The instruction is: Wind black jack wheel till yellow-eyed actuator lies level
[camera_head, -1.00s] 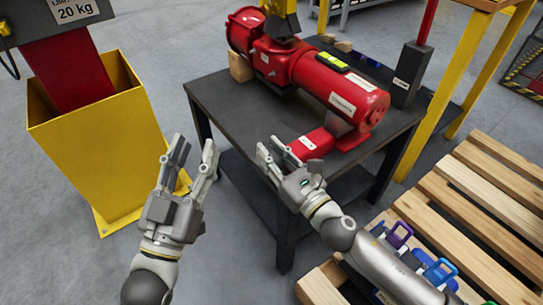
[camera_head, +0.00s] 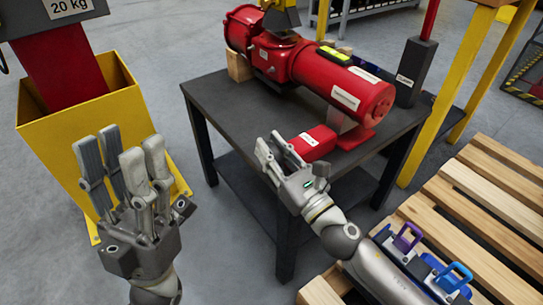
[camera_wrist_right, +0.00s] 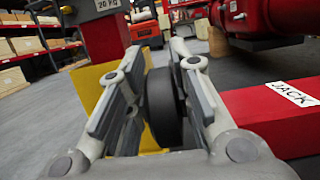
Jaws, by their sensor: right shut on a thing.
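The red actuator (camera_head: 320,75) lies lengthwise on the dark table, with a bright yellow-green piece (camera_head: 335,56) on top. I cannot tell whether it lies level. The red jack (camera_head: 313,142), labelled JACK in the right wrist view (camera_wrist_right: 270,110), sits under its near right end. My right gripper (camera_head: 270,150) is at the jack's left end. In the right wrist view its fingers close on both sides of the black jack wheel (camera_wrist_right: 163,107); the wheel is hidden in the head view. My left gripper (camera_head: 121,150) is open and empty, in front of the yellow bin.
The table (camera_head: 215,110) has a bare left part. A yellow bin (camera_head: 60,120) stands left, a pallet (camera_head: 480,195) with coloured padlocks right.

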